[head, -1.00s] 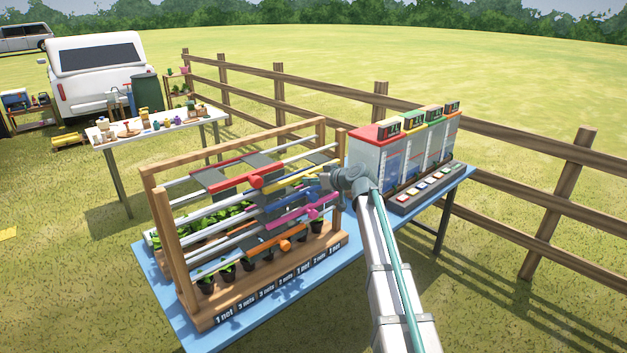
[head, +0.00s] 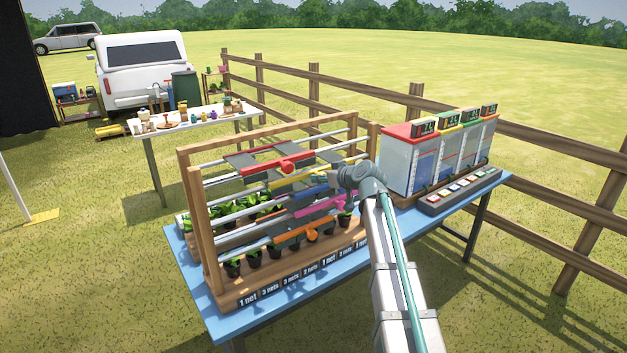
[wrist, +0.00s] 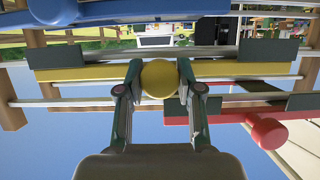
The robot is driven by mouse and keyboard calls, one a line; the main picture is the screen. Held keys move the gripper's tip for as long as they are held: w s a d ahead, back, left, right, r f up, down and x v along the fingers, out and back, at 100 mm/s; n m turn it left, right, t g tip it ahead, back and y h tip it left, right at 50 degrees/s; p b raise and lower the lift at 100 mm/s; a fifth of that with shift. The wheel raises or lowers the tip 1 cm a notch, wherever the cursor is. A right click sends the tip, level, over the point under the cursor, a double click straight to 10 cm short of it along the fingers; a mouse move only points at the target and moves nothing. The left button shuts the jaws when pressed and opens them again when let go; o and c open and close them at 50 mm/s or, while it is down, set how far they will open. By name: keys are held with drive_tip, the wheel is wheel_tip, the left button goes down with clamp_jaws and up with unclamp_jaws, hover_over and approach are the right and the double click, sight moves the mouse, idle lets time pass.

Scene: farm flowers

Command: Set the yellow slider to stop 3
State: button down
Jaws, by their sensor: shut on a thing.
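The yellow slider is a yellow bar (wrist: 85,73) with a round yellow knob (wrist: 160,78), seen in the wrist view on pale rails. In the head view the yellow bar (head: 290,181) is partly hidden behind my arm. My gripper (wrist: 160,82) has one finger on each side of the yellow knob and is shut on it. In the head view my gripper (head: 338,177) is at the right part of the wooden rack (head: 198,225), its fingers hard to make out. The stop labels (head: 305,271) run along the rack's front base.
A red slider (head: 287,163) is above the yellow one; blue (head: 312,191), magenta (head: 318,206) and orange (head: 302,233) sliders are below. Potted plants (head: 254,257) stand inside the rack. Dispensers (head: 407,162) and a button strip (head: 461,191) are on the right of the blue table (head: 205,300).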

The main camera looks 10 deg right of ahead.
drive_tip(key=shift+d, duration=0.1)
drive_tip(key=c, duration=0.7)
unclamp_jaws()
drive_tip(key=v, duration=1.2)
